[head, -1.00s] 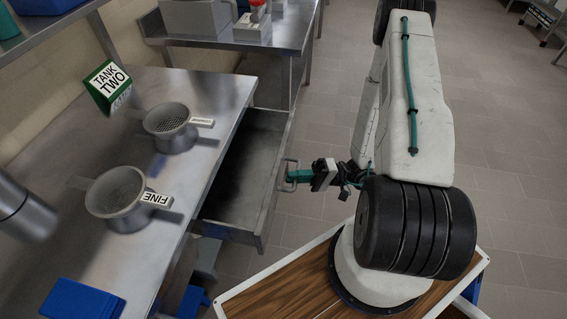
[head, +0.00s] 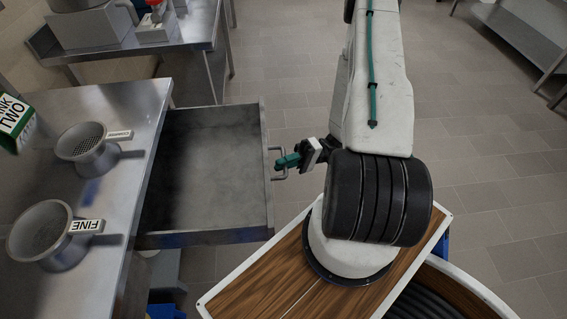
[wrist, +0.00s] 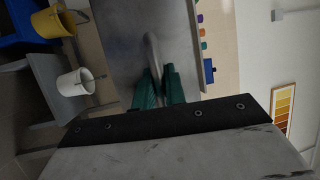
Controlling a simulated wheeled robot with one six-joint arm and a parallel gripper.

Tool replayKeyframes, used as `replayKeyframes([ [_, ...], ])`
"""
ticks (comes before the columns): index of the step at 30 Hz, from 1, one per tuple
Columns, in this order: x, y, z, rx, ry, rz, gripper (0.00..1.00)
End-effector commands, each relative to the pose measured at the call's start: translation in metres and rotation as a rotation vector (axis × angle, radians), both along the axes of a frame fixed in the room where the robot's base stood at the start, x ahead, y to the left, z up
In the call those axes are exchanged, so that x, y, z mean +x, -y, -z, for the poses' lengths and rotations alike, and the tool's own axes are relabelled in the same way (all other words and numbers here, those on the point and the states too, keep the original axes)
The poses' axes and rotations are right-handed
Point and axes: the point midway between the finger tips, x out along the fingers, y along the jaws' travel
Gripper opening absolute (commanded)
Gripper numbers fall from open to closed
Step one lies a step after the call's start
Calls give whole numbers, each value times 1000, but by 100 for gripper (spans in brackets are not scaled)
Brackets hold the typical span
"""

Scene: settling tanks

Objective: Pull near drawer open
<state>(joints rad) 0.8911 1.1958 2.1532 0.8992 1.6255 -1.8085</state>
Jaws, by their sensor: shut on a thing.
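The near drawer (head: 205,188) is a grey metal box under the steel bench, pulled well out. Its inside shows a bare floor. Its bar handle (head: 276,163) is on the drawer front, facing my arm. My gripper (head: 287,161), with green fingers, is shut on the handle. In the wrist view the green fingertips (wrist: 158,88) close around the handle bar (wrist: 153,55), with the drawer front behind it.
The bench top (head: 120,120) carries two strainers, one labelled FINE (head: 50,235), and a green TANK TWO sign (head: 14,122). Another steel bench (head: 190,45) stands behind. Open tiled floor (head: 480,150) lies to the right. The wrist view shows a white bucket (wrist: 75,83) and a yellow bucket (wrist: 53,22).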

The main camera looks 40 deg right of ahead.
Motion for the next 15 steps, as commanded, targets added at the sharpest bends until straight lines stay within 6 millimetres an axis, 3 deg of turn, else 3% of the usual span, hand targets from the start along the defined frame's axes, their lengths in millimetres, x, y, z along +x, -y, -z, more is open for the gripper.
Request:
replayKeyframes([
  [3,1,1,0,-3,2,2,0],
  [4,1,1,0,-3,2,2,15],
  [6,1,1,0,-3,2,2,34],
  [15,0,2,0,-1,1,2,34],
])
